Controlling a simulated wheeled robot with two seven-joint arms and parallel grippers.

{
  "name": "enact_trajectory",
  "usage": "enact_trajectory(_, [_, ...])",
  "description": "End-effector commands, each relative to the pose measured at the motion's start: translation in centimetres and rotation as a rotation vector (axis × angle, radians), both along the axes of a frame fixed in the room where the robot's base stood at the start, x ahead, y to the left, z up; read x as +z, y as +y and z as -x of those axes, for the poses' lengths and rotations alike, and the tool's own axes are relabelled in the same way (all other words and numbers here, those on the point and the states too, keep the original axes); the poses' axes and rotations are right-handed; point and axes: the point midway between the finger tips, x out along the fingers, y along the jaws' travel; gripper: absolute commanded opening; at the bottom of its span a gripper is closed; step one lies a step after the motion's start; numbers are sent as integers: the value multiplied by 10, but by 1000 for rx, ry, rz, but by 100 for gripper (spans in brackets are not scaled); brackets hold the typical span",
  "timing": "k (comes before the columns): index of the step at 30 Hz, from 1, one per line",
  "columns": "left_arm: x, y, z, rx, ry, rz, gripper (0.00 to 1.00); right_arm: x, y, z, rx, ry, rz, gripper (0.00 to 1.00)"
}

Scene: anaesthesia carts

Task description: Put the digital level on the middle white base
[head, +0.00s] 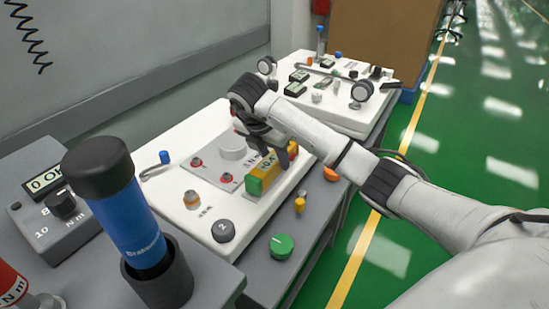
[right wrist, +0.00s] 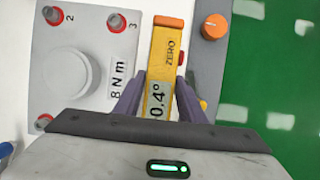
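The digital level (head: 263,178) is a yellow block with a display and green and orange ends. It lies at the right edge of the grey plate on the middle white base (head: 178,220); I cannot tell whether it touches the base. My right gripper (head: 272,148) is over it from above. In the right wrist view, the level (right wrist: 163,75) shows "0.4°" and "ZERO" between the fingertips of my right gripper (right wrist: 162,85), which press close on both its long sides. My left gripper is out of view.
On the base are a white round knob (head: 232,147), a black knob (head: 222,231) and red-ringed switches. A green knob (head: 281,246) and an orange knob (head: 330,174) sit on the grey cart edge. A blue torque screwdriver (head: 128,215) stands in the foreground. Another white base with gauges (head: 362,91) is behind.

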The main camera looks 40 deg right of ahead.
Motion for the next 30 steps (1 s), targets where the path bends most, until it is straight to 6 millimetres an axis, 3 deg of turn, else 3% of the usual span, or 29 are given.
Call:
enact_trajectory(2, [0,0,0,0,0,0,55,0,0,0,0,0,0,51])
enact_trajectory(12, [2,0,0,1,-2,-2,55,4,1,0,0,-1,0,51])
enact_trajectory(24, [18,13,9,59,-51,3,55,64,21,8,1,-2,1,51])
enact_trajectory(30, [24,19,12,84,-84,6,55,71,26,11,-1,-1,0,51])
